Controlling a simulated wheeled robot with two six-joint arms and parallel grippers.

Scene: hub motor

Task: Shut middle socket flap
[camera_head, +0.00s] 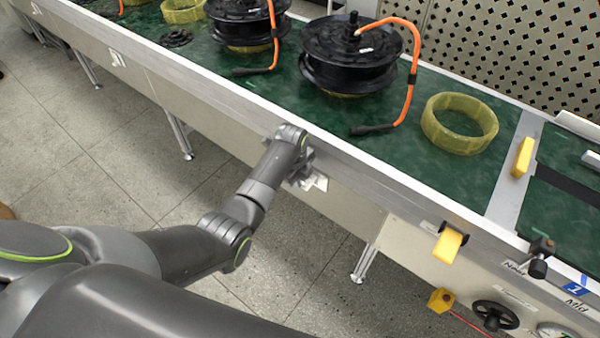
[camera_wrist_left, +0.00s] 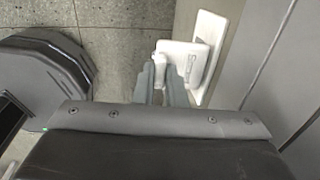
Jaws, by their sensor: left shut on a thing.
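A white socket (camera_head: 319,183) is on the side panel of the conveyor, below its rail, mostly hidden behind my left gripper. In the left wrist view its white flap (camera_wrist_left: 185,62) stands out from the white backing plate (camera_wrist_left: 212,30). My left gripper (camera_head: 303,176) is at this socket. In the left wrist view its fingers (camera_wrist_left: 162,82) are shut on the flap's near edge. Two more white plates, one (camera_head: 117,57) farther along the panel and one (camera_head: 36,8) at the far upper left, are too small to read. My right gripper is not in view.
The conveyor (camera_head: 290,100) has a green belt with black hub motors (camera_head: 350,60), orange cables and a yellow ring (camera_head: 459,124). Its metal rail runs just above the socket. A yellow part (camera_head: 449,245) and a black handwheel (camera_head: 495,315) project at lower right. The floor in front is clear.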

